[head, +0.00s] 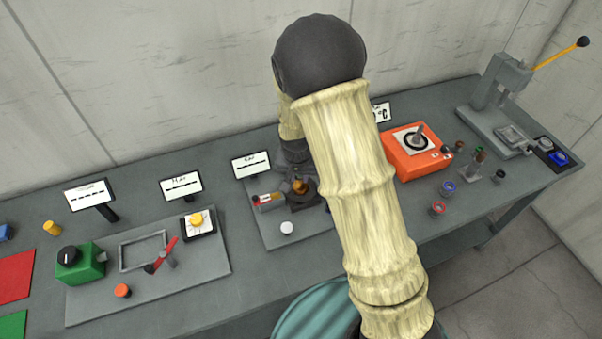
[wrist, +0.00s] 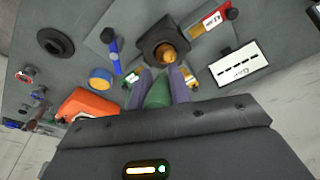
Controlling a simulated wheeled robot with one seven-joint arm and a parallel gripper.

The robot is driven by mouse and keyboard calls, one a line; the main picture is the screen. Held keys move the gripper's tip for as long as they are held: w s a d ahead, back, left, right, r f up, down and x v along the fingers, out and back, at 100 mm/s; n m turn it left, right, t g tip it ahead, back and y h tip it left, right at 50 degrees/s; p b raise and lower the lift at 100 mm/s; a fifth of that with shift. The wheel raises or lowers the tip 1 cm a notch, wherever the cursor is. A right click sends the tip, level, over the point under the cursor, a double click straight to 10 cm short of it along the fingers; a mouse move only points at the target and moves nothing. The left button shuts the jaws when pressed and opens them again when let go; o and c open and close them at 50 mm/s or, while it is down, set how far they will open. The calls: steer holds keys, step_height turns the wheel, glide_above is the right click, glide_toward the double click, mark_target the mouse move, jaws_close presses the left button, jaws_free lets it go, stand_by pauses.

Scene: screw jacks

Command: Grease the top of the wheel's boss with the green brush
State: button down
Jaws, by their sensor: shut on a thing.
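My gripper (wrist: 163,82) is shut on a green handle, the green brush (wrist: 157,95), in the wrist view. The brush's tip is not clear to me. Just beyond the fingers stands a brass-coloured post (wrist: 166,56) on a dark square base (wrist: 150,38); the post also shows in the head view (head: 300,187). A black wheel with a raised round boss (wrist: 54,43) lies flat to the left of the post in the wrist view, apart from my gripper. In the head view my arm hides the wheel and most of the gripper.
A blue tool (wrist: 115,57) and a blue-and-tan round piece (wrist: 100,78) lie between wheel and post. A label stand (wrist: 238,67) and red-marked gauge (wrist: 212,20) are close by. An orange box (head: 415,155) and press (head: 500,100) stand right.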

steer(key=shift+s+a+f, duration=0.35)
steer(key=shift+a+f, duration=0.25)
steer(key=shift+a, duration=0.15)
steer(key=shift+s+a+f+b, duration=0.3)
steer(key=shift+a+f, duration=0.05)
steer(key=shift+a, duration=0.2)
steer(key=shift+s+a+f+b, duration=0.25)
steer(key=shift+s+a+f, duration=0.05)
steer(key=shift+a, duration=0.2)
steer(key=shift+r, duration=0.1)
steer(key=shift+w+d+r+p, duration=0.25)
steer(key=shift+d+r, duration=0.2)
steer(key=shift+d, duration=0.05)
steer(key=shift+w+d+r+p, duration=0.25)
steer(key=shift+d+r, duration=0.15)
steer(key=shift+d, duration=0.05)
